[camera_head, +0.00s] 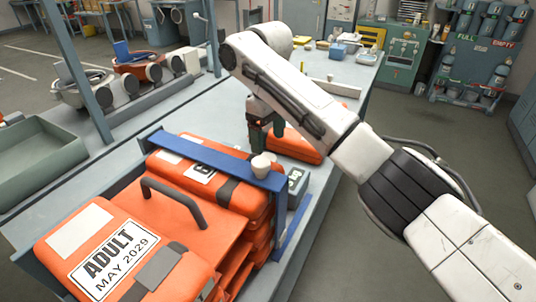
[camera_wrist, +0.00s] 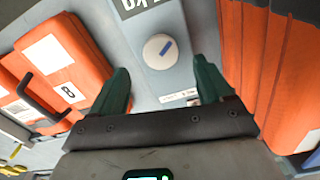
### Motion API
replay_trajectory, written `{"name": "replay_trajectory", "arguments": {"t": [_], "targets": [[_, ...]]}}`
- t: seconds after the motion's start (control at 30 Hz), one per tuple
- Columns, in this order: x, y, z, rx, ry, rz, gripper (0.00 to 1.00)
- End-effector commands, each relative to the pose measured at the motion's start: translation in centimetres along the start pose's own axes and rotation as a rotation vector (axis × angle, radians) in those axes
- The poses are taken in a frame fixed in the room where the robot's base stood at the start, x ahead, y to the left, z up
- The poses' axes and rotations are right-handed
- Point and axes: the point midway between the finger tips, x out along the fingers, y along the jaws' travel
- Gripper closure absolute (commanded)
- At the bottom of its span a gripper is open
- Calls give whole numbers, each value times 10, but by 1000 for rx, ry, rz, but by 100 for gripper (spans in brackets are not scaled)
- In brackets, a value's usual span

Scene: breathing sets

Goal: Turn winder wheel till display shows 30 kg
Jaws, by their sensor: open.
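A cream round knob (camera_head: 262,165), which looks like the winder wheel, sits on a blue bar (camera_head: 215,158) across stacked orange cases. A small grey box (camera_head: 297,187) with a dark display stands beside it; its reading is too small to read. My gripper (camera_head: 264,133) is behind the knob in the head view, pointing down. In the wrist view my gripper (camera_wrist: 164,88) is open and empty.
The front orange case (camera_head: 110,245) reads ADULT MAY 2029 and has a raised dark handle. Another orange case (camera_head: 297,147) lies near my gripper. The grey bench (camera_head: 200,105) has clear room behind the stack. A blue-grey post (camera_head: 82,70) stands at left.

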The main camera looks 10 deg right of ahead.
Motion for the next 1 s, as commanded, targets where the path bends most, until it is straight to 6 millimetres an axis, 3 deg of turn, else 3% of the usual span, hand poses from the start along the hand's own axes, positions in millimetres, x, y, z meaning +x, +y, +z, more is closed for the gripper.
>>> {"name": "replay_trajectory", "arguments": {"t": [0.1,0.3,0.73,1.0], "targets": [[22,0,1,1,-1,0,21],[48,0,0,0,0,1,21],[58,0,0,0,1,1,21],[58,0,0,0,1,1,45]]}}
